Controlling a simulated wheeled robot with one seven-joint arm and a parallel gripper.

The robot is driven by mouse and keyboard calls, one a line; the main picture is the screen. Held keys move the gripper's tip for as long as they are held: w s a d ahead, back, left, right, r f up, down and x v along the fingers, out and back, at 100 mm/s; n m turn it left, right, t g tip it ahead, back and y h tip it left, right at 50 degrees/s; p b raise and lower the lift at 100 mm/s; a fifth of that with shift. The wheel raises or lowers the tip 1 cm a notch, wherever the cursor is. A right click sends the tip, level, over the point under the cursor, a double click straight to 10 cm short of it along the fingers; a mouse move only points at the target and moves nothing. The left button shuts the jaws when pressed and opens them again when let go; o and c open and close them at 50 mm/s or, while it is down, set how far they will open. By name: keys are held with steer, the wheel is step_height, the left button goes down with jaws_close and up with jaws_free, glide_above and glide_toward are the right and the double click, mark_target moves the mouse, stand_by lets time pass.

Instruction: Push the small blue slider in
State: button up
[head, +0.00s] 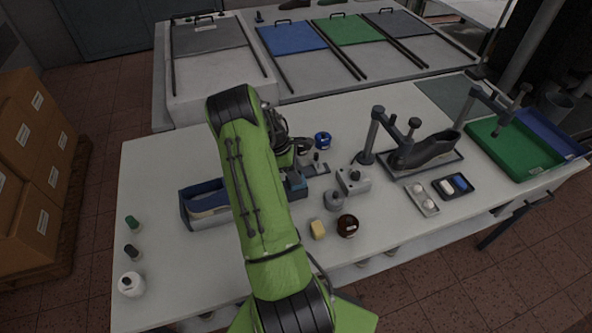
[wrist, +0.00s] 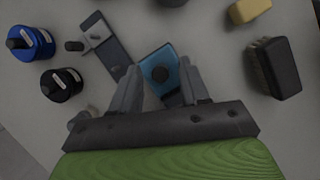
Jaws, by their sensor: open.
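A small blue block with a round dark knob (wrist: 163,58) lies on the pale table in the wrist view, taken as the blue slider. One finger is on each side of the block in the picture, with nothing held. I cannot tell whether a finger touches the block or how far the slider sticks out. In the head view my fingertips are mostly hidden behind the arm.
A grey plate with a dark peg (wrist: 108,48) lies just left of the block. A brush (wrist: 274,68) and a yellow block (wrist: 249,10) lie to the right. A blue bin (head: 205,205) is left of my arm.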

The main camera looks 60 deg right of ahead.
mark_target(292, 182)
jaws_close()
steer(key=shift+w+a, duration=1.1)
steer(key=shift+w, duration=0.05)
jaws_free()
steer(key=v, duration=1.6)
steer(key=shift+s, duration=0.1)
